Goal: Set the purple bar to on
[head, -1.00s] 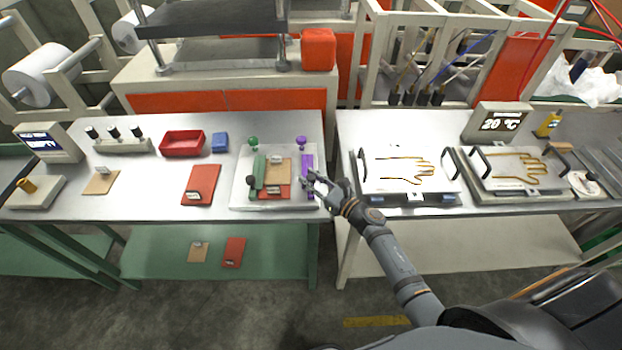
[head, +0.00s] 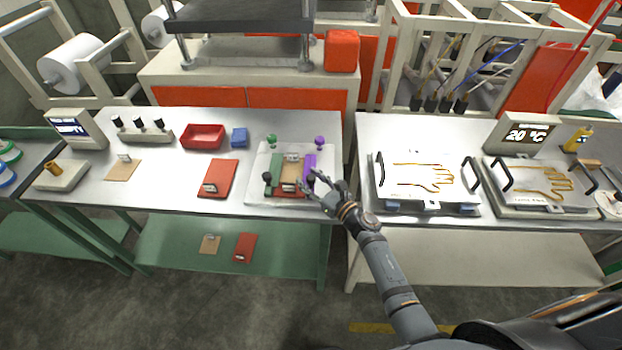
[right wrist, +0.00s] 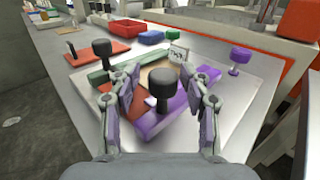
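The purple bar (head: 309,163) lies along the right side of the pale fixture plate (head: 256,193), close against the tan and red pieces (head: 290,169). A green bar (head: 276,174) lies on their other side. In the right wrist view the purple bar (right wrist: 152,126) carries an upright black knob (right wrist: 162,82). My right gripper (head: 318,182) is over the bar. Its fingers (right wrist: 160,85) are open, one on each side of the knob, with visible gaps. A purple round-topped knob (head: 319,141) stands at the plate's back right corner. My left gripper is not in view.
A green knob (head: 271,139) stands at the plate's back left. A red tray (head: 203,136), a blue block (head: 239,137) and a red board (head: 217,178) are to the left. Across a gap, a second table holds handled plates with hand outlines (head: 420,177).

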